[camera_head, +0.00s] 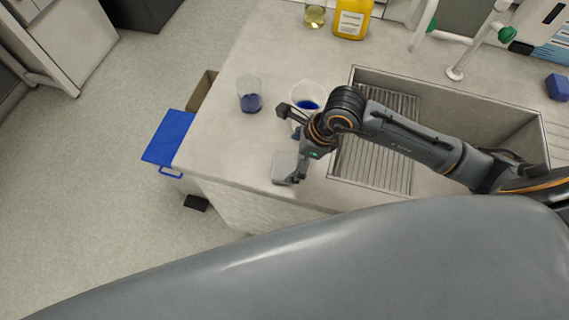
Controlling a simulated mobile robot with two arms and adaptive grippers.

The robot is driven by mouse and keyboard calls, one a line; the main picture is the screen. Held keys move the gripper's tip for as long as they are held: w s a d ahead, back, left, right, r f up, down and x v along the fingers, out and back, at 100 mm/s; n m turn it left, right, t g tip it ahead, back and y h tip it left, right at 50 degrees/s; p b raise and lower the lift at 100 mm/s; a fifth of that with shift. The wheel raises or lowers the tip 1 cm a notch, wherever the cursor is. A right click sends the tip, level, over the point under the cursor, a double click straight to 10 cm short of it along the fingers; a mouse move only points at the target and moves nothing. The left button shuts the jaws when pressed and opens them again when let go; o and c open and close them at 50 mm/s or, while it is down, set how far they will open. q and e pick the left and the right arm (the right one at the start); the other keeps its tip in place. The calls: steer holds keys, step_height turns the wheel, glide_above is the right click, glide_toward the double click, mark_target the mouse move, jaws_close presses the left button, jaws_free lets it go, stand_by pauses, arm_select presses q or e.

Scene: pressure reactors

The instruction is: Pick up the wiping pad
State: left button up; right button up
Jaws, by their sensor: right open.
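A flat pale grey pad, which looks like the wiping pad (283,166), lies on the light countertop near its front edge, left of the sink. My right gripper (290,145) is open above the counter beside the pad. One finger points left near the beakers, and the other reaches down at the pad's right side, covering part of that edge. I cannot tell whether this finger touches the pad. Nothing shows between the fingers. My left gripper is not in view.
Two beakers, one with a blue item (250,95) and one with blue contents (307,98), stand close behind the gripper. A yellow bottle (352,20) stands at the back. The sink (385,172) lies right, under my right arm. A blue-lidded bin (168,137) stands left of the counter.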

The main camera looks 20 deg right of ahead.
mark_target(286, 166)
steer(key=p+x, duration=0.1)
steer(key=x, duration=0.2)
steer(key=shift+a+f, duration=0.1)
steer(key=shift+f, duration=0.1)
steer(key=shift+a+f+p, duration=0.1)
steer(key=shift+f+p, duration=0.2)
steer(key=shift+f, duration=0.2)
steer(key=c, duration=0.7)
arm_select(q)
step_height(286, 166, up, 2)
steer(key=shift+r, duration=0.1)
arm_select(e)
steer(key=shift+c, duration=0.4)
